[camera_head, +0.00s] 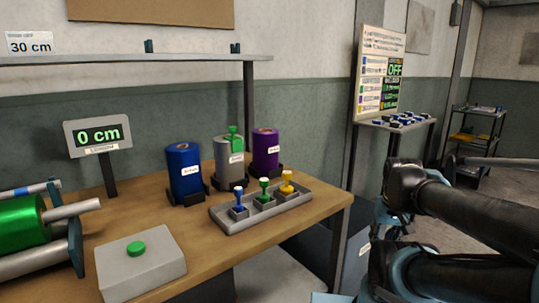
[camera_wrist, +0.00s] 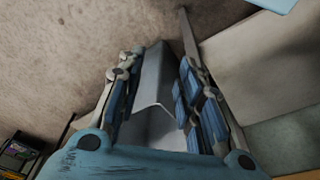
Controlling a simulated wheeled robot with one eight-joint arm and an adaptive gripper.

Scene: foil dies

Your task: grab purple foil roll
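The purple foil roll (camera_head: 265,147) stands upright in a dark holder at the back right of the wooden table, in the head view. It has a small white label, unreadable at this size. My gripper (camera_wrist: 157,68) shows in the wrist view with its blue-padded fingers apart. A pale grey surface shows between the fingers, and I see no roll there. My arm is at the right of the head view, away from the rolls. The gripper cannot be made out in the head view, and the purple roll is not in the wrist view.
A grey tray (camera_head: 233,225) with blue, green and yellow stamps lies in front. A green-button box (camera_head: 160,272) and "0 cm" display (camera_head: 97,135) are left.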

